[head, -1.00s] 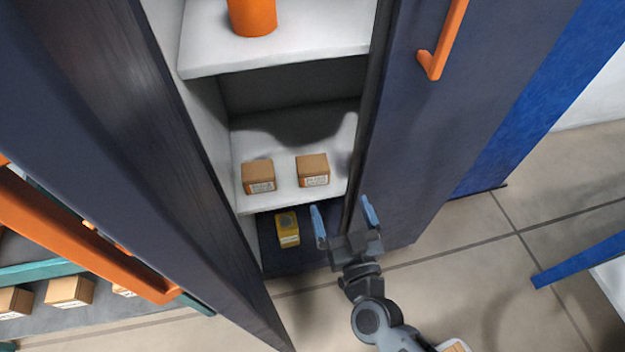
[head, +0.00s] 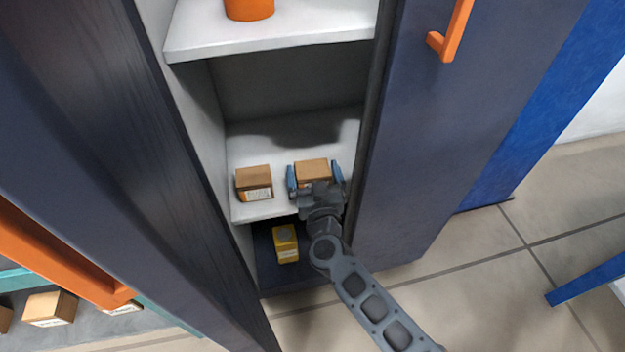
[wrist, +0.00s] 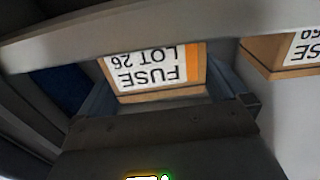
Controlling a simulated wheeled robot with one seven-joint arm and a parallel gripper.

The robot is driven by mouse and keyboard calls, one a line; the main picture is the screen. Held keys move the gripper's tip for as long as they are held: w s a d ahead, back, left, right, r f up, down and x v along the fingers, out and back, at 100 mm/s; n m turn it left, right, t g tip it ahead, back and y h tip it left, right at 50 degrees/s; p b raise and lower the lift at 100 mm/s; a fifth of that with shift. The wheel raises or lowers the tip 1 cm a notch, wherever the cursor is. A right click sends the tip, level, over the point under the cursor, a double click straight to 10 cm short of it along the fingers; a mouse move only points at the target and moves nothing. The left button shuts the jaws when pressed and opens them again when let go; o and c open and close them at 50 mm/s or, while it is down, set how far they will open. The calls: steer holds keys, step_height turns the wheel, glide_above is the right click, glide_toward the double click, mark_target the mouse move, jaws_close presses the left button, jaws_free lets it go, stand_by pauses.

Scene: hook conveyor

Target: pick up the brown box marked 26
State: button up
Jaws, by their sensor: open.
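The brown box marked 26 (head: 312,170) sits on the white middle shelf of the cabinet, at the right. In the wrist view the box (wrist: 155,72) shows upside down, with a white label reading FUSE LOT 26 and an orange strip. My gripper (head: 314,175) is open, with one blue finger on each side of this box. I cannot tell whether the fingers touch it. My gripper hides the lower front of the box in the head view.
A second brown box (head: 254,183) stands on the same shelf to the left; it shows at the right of the wrist view (wrist: 270,55). A yellow item (head: 286,243) lies below. Open dark doors flank the cabinet. An orange container (head: 249,8) stands above.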

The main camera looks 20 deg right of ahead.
steer(key=shift+w+d, duration=0.15)
steer(key=shift+w, duration=0.4)
steer(key=shift+c, duration=0.5)
steer(key=shift+r, duration=0.1)
steer(key=c, duration=0.8)
steer(key=shift+o, duration=0.2)
